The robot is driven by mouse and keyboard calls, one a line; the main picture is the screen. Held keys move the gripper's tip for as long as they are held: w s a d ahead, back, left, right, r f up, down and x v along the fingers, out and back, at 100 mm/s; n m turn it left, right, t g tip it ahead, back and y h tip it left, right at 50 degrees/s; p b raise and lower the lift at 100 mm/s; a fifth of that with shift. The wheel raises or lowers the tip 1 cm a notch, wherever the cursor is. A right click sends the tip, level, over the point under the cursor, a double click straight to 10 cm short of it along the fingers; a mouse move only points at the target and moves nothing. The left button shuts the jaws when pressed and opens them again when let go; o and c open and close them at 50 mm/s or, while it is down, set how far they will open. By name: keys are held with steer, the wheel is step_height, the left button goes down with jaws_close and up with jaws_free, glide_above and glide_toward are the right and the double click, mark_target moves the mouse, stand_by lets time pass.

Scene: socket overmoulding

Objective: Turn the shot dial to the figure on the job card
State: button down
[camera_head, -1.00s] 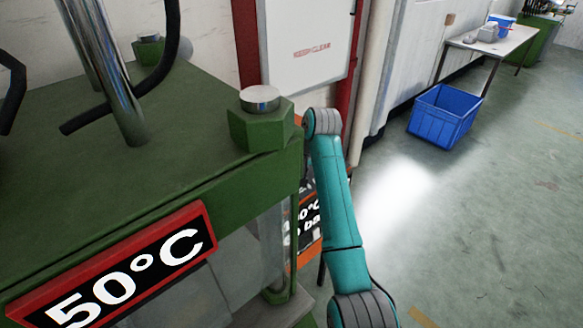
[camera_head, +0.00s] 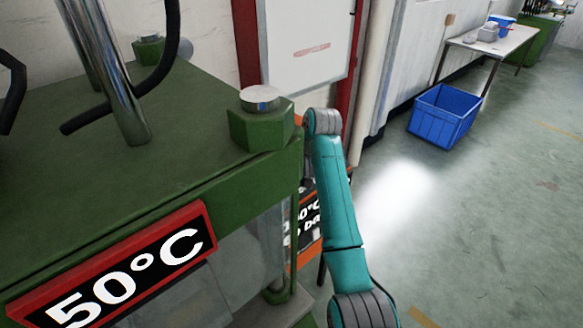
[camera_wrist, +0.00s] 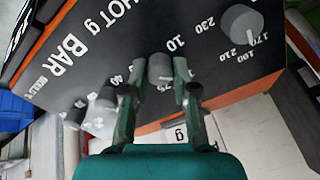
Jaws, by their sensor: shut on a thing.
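In the wrist view a dark control panel (camera_wrist: 95,45) with an orange edge carries the lettering "SHOT g", its first letter cut off, and "BAR". My gripper (camera_wrist: 156,80) is shut on a grey round knob (camera_wrist: 160,67), one finger on each side. The figure "10" stands beside this knob; its other figures are mostly covered by the fingers, and I cannot read its setting. A white card (camera_wrist: 165,136) with a "g" on it shows below the panel, mostly hidden behind my gripper. In the head view my gripper is hidden.
A larger grey dial (camera_wrist: 243,22) with figures from 170 to 230 is at the upper right of the panel. A green press (camera_head: 190,110) with a "50°C" sign stands left of my arm. A blue crate (camera_head: 445,115) lies on open floor.

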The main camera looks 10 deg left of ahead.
steer(key=n, duration=0.6)
steer(key=shift+n, duration=0.3)
stand_by(0.5)
steer(key=c, duration=0.9)
jaws_free()
steer(key=v, duration=1.2)
steer(key=shift+d, duration=0.15)
